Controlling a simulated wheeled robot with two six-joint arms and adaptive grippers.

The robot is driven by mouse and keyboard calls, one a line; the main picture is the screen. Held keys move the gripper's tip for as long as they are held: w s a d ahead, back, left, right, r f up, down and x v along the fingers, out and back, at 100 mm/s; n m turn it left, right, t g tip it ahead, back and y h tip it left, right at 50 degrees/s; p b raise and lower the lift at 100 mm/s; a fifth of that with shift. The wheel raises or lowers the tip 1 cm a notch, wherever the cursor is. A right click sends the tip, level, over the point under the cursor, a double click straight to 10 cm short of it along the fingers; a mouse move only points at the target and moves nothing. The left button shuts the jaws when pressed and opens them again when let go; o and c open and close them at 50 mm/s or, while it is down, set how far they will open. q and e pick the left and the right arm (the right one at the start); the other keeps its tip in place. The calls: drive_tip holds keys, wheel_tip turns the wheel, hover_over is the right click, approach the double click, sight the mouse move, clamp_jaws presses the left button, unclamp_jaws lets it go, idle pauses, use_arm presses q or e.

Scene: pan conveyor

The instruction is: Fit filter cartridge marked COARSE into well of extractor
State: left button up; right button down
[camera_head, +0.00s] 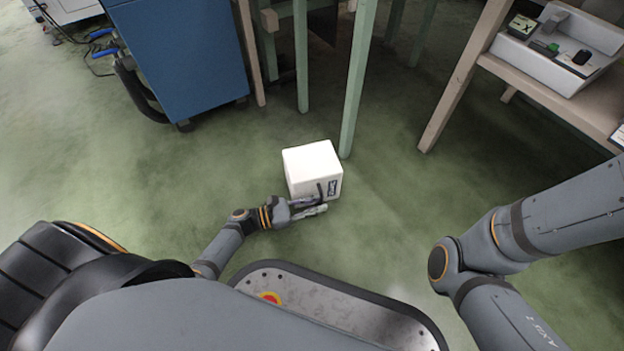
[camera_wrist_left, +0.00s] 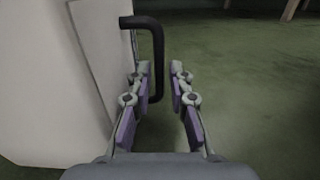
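A white box-shaped cartridge (camera_head: 307,161) stands on the green floor. My left gripper (camera_head: 320,204) is low beside the box. In the left wrist view its two fingers (camera_wrist_left: 160,80) are apart, with the handle's upright bar between them and the white box at the left. A blue wheeled cabinet (camera_head: 185,55) with a black hose, possibly the extractor, stands at upper left; no well shows. My right gripper is out of view.
Green table legs (camera_head: 357,80) rise just behind the box. A wooden bench (camera_head: 565,100) at upper right carries a white tray (camera_head: 545,68) with small items. Open floor lies left of the box and to its right.

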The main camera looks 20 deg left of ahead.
use_arm(q)
drive_tip(key=shift+x, duration=0.8)
clamp_jaws()
drive_tip(key=shift+w+r, duration=0.1)
drive_tip(key=shift+r, duration=0.05)
